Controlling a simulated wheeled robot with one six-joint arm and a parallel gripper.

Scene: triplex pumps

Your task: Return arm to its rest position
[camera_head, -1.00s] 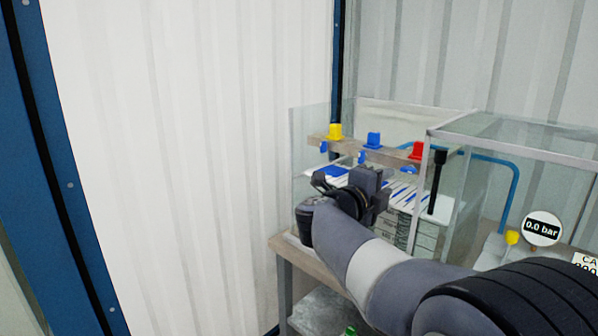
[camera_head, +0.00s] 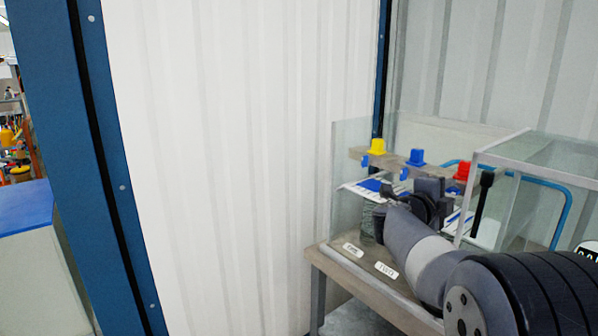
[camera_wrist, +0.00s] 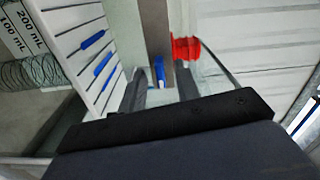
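My arm (camera_head: 425,255) reaches from the lower right of the head view toward the glass-walled bench. My gripper shows in the wrist view (camera_wrist: 160,88), with its two dark fingers apart and nothing seen held between them. Beyond the fingers are a beam (camera_wrist: 158,50) with a blue part on it and a red knob (camera_wrist: 186,50). In the head view my wrist is in front of the white panel with blue marks, and my fingertips are hard to make out there.
A yellow knob (camera_head: 377,146), a blue knob (camera_head: 416,157) and a red knob (camera_head: 462,171) sit on the beam behind my wrist. A glass panel (camera_head: 347,175) and a metal-framed glass box (camera_head: 525,180) flank it. A blue post (camera_head: 95,130) stands at left.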

